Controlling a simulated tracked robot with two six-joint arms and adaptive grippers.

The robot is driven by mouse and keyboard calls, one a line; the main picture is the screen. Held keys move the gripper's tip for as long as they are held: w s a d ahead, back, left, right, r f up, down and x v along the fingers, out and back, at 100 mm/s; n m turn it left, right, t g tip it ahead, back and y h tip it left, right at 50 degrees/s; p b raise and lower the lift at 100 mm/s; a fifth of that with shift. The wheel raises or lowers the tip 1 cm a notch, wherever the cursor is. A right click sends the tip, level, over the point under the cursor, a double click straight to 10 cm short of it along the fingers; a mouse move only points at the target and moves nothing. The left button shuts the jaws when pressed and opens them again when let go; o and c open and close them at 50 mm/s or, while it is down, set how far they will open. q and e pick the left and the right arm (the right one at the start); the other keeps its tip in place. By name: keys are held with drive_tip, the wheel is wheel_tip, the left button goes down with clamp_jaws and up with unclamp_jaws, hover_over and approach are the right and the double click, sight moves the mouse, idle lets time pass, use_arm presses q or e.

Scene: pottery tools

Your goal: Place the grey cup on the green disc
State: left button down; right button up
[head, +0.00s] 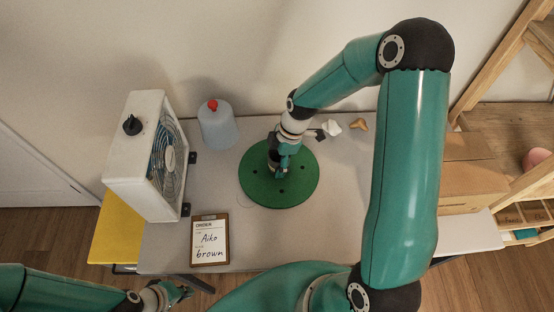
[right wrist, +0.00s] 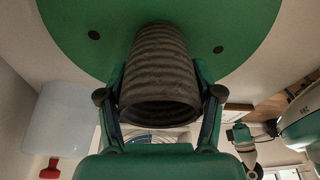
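The green disc (head: 300,190) lies flat on the table, with small dark dots on it. My right gripper (head: 279,168) is over the disc's upper left part. In the right wrist view the ridged dark grey cup (right wrist: 160,70) sits between the two fingers of my right gripper (right wrist: 160,92), which press on its sides. The cup's open rim faces the camera and its far end is against or close to the disc (right wrist: 235,25); I cannot tell whether they touch. In the head view the gripper largely hides the cup. My left gripper (head: 180,293) is low at the left, away from the disc; its opening is unclear.
A white box fan (head: 140,160) stands left, near a blue-grey bottle with a red cap (head: 218,125). A clipboard (head: 210,240) lies at the front left. Small white and tan pieces (head: 332,128) lie behind the disc. Cardboard boxes (head: 470,175) stand right.

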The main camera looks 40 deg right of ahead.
drive_tip(key=shift+o, duration=1.3)
drive_tip(key=b+v, duration=0.1)
drive_tip(key=v, duration=1.1)
drive_tip(key=shift+r, duration=0.1)
